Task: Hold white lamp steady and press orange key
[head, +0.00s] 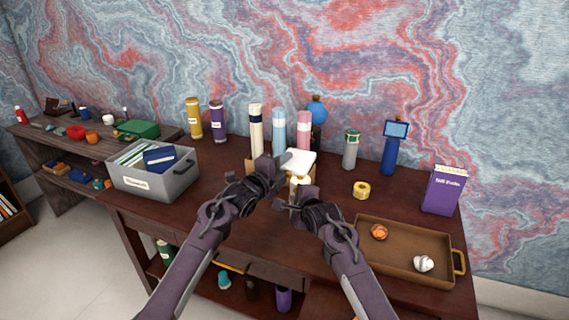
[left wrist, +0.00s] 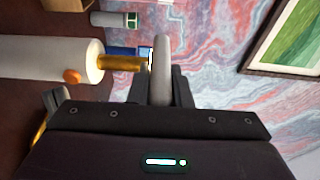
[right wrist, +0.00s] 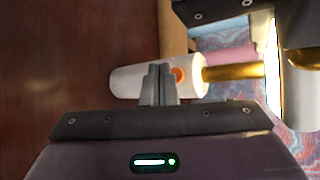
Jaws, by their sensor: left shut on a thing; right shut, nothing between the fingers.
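The white lamp (head: 300,162) stands mid-desk, with a white cylindrical body (left wrist: 45,58), a gold neck (left wrist: 122,63) and a pale head. Its orange key (left wrist: 72,76) is on the side of the body. My left gripper (head: 284,160) is shut on the lamp at its head end; its fingers hide the exact grip. My right gripper (head: 291,198) is shut and empty in front of the body. In the right wrist view its fingertips (right wrist: 159,78) overlap the lamp body (right wrist: 130,80), right beside the orange key (right wrist: 181,75). I cannot tell whether they touch it.
Several upright tubes (head: 278,132) stand behind the lamp. A grey bin (head: 180,190) is to the left.

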